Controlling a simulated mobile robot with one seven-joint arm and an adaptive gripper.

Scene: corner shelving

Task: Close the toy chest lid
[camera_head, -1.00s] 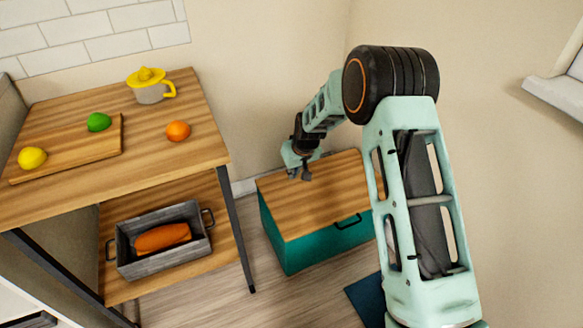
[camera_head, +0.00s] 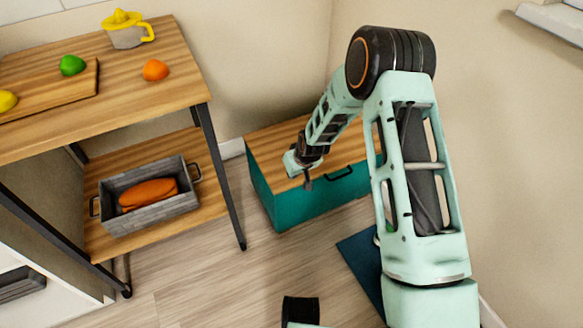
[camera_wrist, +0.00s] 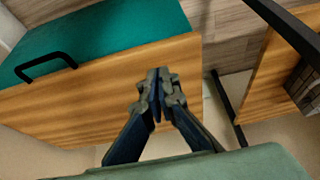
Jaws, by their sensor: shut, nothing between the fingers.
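The toy chest (camera_head: 308,209) is a teal box on the floor by the wall. Its wooden lid (camera_head: 262,143) lies flat on top, with no gap that I can see. A black handle (camera_head: 340,173) is at the front. In the wrist view the lid (camera_wrist: 95,90) fills the left and middle, with the teal front (camera_wrist: 125,30) and handle (camera_wrist: 45,65) beyond it. My gripper (camera_head: 308,186) is shut and empty, near the lid's front edge. In the wrist view its fingertips (camera_wrist: 159,76) overlap the lid; I cannot tell whether they touch it.
A wooden shelf unit (camera_head: 150,88) with black legs stands left of the chest. It holds a cutting board, fruit and a juicer above, and a grey tray (camera_head: 148,212) below. A dark blue mat (camera_head: 362,262) lies at the front right.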

